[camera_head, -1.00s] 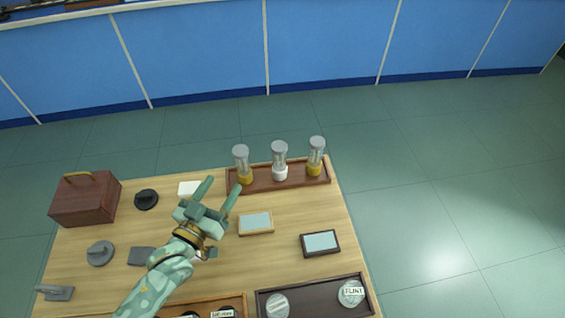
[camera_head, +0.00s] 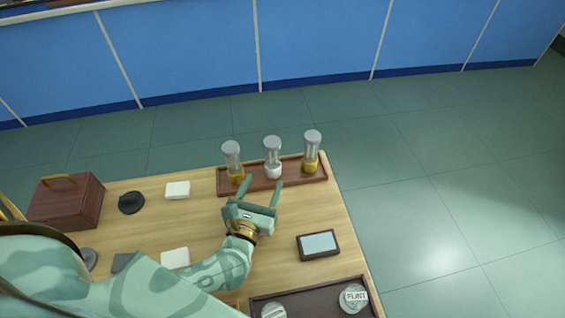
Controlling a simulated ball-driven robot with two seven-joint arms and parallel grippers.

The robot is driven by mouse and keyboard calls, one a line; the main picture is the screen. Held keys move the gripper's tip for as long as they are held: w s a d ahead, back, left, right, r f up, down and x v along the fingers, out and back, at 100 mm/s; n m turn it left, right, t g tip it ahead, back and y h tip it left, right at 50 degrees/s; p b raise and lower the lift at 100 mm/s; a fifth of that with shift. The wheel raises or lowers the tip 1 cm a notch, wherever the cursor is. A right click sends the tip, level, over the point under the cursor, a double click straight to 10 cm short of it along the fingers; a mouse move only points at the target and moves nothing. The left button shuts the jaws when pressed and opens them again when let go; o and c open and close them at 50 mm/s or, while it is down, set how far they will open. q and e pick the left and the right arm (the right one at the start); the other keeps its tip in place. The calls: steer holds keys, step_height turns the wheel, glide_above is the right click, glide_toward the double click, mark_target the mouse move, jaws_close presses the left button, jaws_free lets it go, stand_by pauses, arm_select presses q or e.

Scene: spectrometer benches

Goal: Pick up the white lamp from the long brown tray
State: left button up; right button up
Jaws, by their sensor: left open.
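The long brown tray (camera_head: 297,178) lies along the far edge of the wooden table. Three lamps with clear tubes and grey caps stand upright in it. The white lamp (camera_head: 273,170), with a white base, is the middle one. A yellow-based lamp (camera_head: 233,163) stands to its left and another (camera_head: 312,153) to its right. My left gripper (camera_head: 262,184) is open and empty, its fingers pointing at the tray just short of the white lamp. One finger is near the left lamp and the other just below the white lamp; I cannot tell whether they touch anything. My right gripper is not in view.
A small dark-framed panel (camera_head: 318,244) lies right of my forearm. A dark tray (camera_head: 290,304) with round labelled discs is at the near edge. A red-brown box (camera_head: 66,203) with a handle, a black disc (camera_head: 131,202) and white blocks (camera_head: 177,190) are at left.

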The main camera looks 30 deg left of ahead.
mark_target(270, 164)
arm_select(q)
steer(key=w, duration=0.3)
steer(key=w+a, duration=0.1)
steer(key=w, duration=0.5)
steer(key=shift+w+a+b, duration=0.15)
steer(key=shift+a+b, duration=0.25)
steer(key=c, duration=1.2)
